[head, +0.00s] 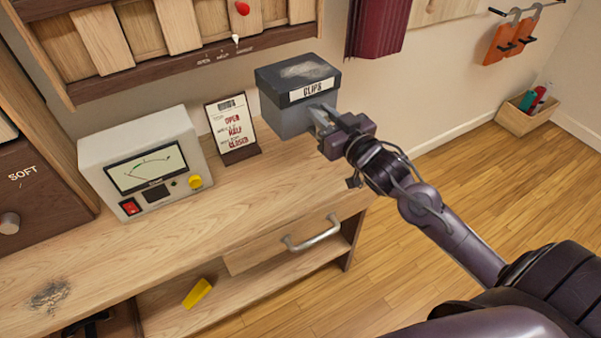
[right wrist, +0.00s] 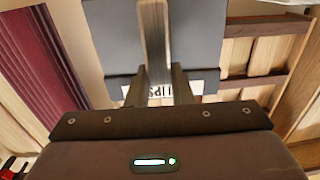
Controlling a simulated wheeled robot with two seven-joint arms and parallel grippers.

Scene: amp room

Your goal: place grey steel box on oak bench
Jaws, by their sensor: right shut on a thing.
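The grey steel box (head: 290,118) has a dark lid and a white label reading "CLIPS". In the head view it is at the back right of the oak bench (head: 245,205); whether its base touches the bench top I cannot tell. My right gripper (head: 322,118) is shut on the box at its front right side. The right wrist view shows the box (right wrist: 108,45) close beyond the fingers of my right gripper (right wrist: 155,75), with its label partly hidden by them. My left gripper is not in view.
A meter box (head: 145,165) and a small sign card (head: 232,128) stand on the bench left of the grey box. A drawer with a metal handle (head: 312,233) is below the bench top. The front middle of the bench is clear. A wall rack (head: 150,40) hangs above.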

